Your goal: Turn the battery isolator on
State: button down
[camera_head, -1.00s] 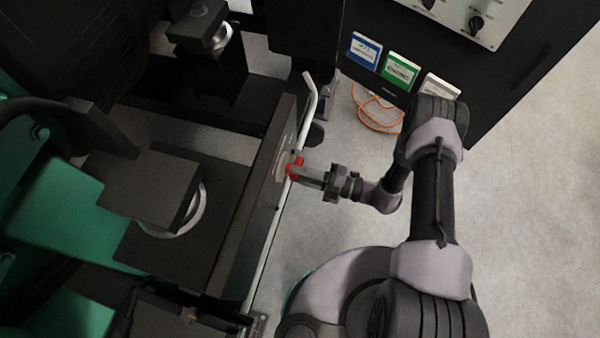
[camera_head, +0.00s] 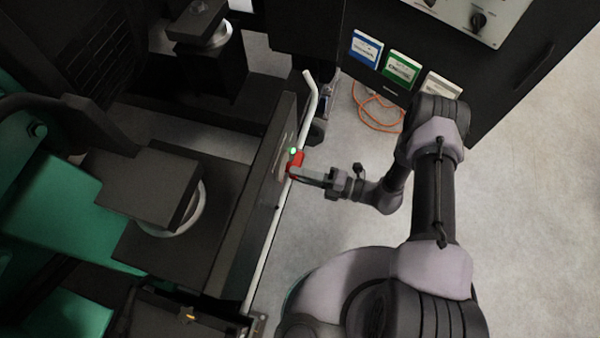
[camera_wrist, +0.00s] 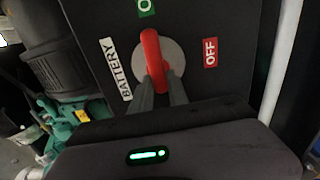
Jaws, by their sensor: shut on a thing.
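The battery isolator's red handle (camera_wrist: 152,62) stands on a round grey plate (camera_wrist: 178,58) on a dark panel in the wrist view. Its top end points up toward the green label (camera_wrist: 146,8), which is cut off at the picture's edge. A red OFF label (camera_wrist: 210,52) is to the right and a BATTERY label (camera_wrist: 114,69) to the left. My gripper (camera_wrist: 163,90) is shut on the handle's lower part. In the head view the red handle (camera_head: 297,160) shows at the panel's side with my gripper (camera_head: 297,173) against it.
A white pipe (camera_head: 262,260) runs along the panel's edge close to my gripper. A dark cabinet (camera_head: 510,85) with knobs and coloured cards stands at the upper right. An orange cable (camera_head: 375,118) lies on the floor. Open floor lies to the right.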

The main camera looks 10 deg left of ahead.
jog(key=c, duration=1.3)
grip_release()
jog(key=shift+d, duration=0.1)
jog(key=d+p, duration=0.1)
jog(key=d, duration=0.4)
jog(key=s+d+p, duration=0.1)
jog(key=d, duration=0.5)
jog(key=d+p, duration=0.1)
jog(key=d, duration=0.5)
jog(key=shift+s+d, duration=0.15)
jog(key=shift+s, duration=0.05)
